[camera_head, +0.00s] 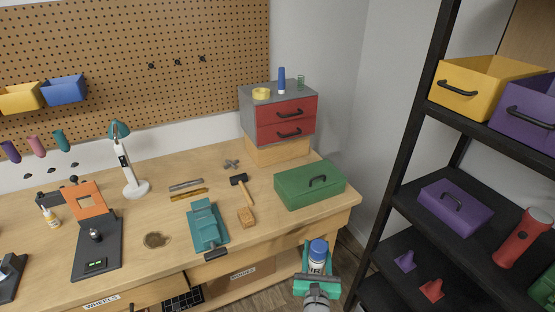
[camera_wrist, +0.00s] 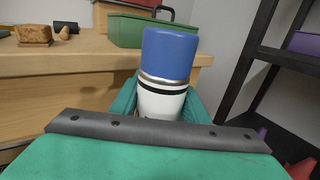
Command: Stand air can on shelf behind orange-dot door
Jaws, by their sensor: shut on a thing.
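The air can (camera_head: 317,256) is white with a blue cap, and it stands roughly upright in my gripper (camera_head: 316,272). It also shows in the wrist view (camera_wrist: 164,75), with the teal fingers shut on both sides of its lower body. The can is in front of the workbench's right end, below the level of the bench top. Its lower end is hidden by my gripper. No door with an orange dot can be made out in either view.
The wooden workbench (camera_head: 340,210) carries a green toolbox (camera_head: 310,185) near its right edge. A red drawer cabinet (camera_head: 287,122) stands behind it. A black shelf rack (camera_head: 404,150) with yellow and purple bins is at right. Open floor shows between bench and rack.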

